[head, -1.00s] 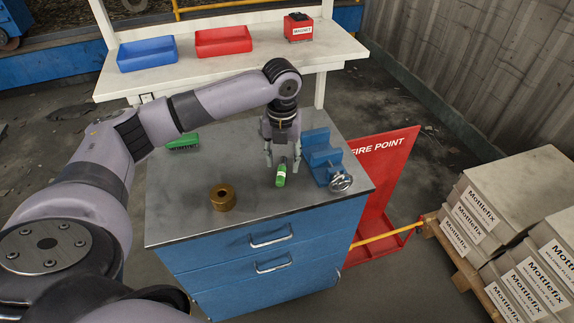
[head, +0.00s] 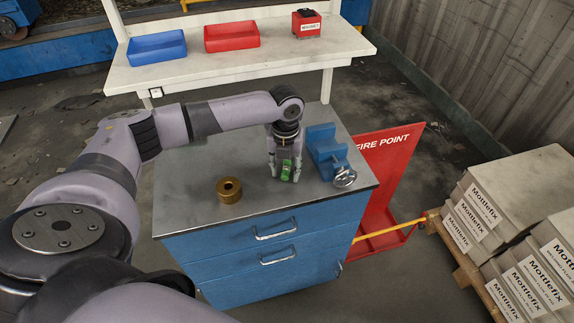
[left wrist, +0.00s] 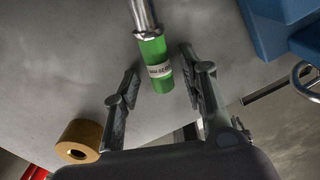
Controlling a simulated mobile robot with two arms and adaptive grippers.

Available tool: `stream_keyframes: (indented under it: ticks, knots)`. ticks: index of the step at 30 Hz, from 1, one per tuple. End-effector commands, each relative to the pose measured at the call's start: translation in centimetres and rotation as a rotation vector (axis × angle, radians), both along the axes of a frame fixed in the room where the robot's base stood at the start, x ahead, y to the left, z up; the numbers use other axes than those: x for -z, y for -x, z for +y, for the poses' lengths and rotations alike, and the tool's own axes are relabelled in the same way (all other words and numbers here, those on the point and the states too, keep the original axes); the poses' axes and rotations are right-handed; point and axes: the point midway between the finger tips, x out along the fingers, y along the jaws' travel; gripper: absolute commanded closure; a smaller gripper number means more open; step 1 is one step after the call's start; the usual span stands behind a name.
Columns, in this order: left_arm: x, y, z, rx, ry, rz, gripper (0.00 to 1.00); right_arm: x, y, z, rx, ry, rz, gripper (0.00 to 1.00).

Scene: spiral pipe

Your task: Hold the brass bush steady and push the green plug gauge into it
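The green plug gauge (head: 286,171) has a pale label on its green handle and a bright metal end. It also shows in the left wrist view (left wrist: 156,65), with the metal end toward the top of that picture. My left gripper (head: 285,178) is over it, pointing down. In the left wrist view the fingers (left wrist: 163,85) are open on either side of the handle, with gaps showing. The brass bush (head: 229,190) stands on the bench top left of the gripper, its hole upward, and shows in the left wrist view (left wrist: 79,140). My right gripper is out of view.
A blue vice (head: 327,152) stands close to the right of my left gripper on the blue cabinet's grey top (head: 190,205). The top is clear around the bush. Behind is a white bench (head: 240,75) with blue and red bins and a red magnet box.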

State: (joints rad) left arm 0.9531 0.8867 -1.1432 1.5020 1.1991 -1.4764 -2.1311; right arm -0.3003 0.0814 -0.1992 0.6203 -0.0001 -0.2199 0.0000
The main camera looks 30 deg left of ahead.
Motion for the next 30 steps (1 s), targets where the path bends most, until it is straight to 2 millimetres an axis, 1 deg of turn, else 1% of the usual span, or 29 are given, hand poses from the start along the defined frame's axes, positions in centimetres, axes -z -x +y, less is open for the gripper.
stream_keyframes:
  ticks: [1,2,16,30]
  knots:
    - [-0.02,-0.01,-0.02,0.000,0.000,0.000,0.66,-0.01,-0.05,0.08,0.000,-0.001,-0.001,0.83]
    - [-0.02,0.00,-0.02,0.000,0.000,0.000,0.68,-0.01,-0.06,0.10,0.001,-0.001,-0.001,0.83]
    - [-0.04,-0.01,-0.02,0.000,0.001,0.000,1.00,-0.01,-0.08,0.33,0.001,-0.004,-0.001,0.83]
    - [-0.21,-0.05,-0.02,0.000,0.000,-0.001,1.00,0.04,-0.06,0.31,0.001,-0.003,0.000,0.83]
